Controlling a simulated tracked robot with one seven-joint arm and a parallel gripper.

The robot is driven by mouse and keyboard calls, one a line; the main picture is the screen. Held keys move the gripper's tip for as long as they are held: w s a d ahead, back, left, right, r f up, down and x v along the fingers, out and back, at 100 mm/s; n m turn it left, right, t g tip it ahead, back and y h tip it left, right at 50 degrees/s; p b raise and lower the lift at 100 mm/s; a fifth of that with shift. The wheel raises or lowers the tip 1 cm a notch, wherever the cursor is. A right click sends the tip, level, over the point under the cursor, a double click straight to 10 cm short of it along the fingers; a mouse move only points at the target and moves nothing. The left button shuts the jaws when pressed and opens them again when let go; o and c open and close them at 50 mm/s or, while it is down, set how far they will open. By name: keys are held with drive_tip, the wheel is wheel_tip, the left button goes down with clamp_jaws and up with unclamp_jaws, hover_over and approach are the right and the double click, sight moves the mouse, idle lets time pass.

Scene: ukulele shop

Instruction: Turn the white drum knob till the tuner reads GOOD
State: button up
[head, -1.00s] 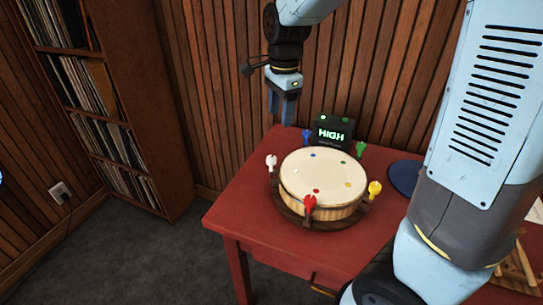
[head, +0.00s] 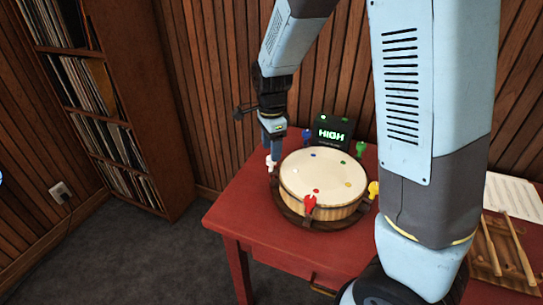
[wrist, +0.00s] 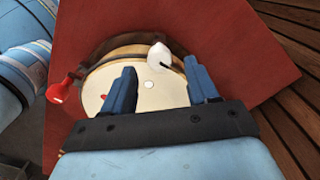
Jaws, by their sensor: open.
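The drum (head: 322,182) with a cream head and colored knobs sits on the red table. The white knob (head: 270,163) is at its left rim, and also shows in the wrist view (wrist: 158,54). The tuner (head: 332,132) behind the drum reads HIGH in green. My gripper (head: 272,146) points down just above the white knob, partly hiding it in the head view. In the wrist view its blue fingers (wrist: 163,80) are apart, with the white knob seen between and beyond their tips. I see no clear contact.
A red knob (head: 310,203), yellow knob (head: 374,189), green knob (head: 361,148) and blue knob (head: 306,135) ring the drum. A wooden rack (head: 500,250) and a paper sheet (head: 514,196) lie at right. Wood-slat wall stands behind the red table (head: 240,215).

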sight(271, 164)
drive_tip(key=shift+f, duration=1.85)
drive_tip(key=c, duration=1)
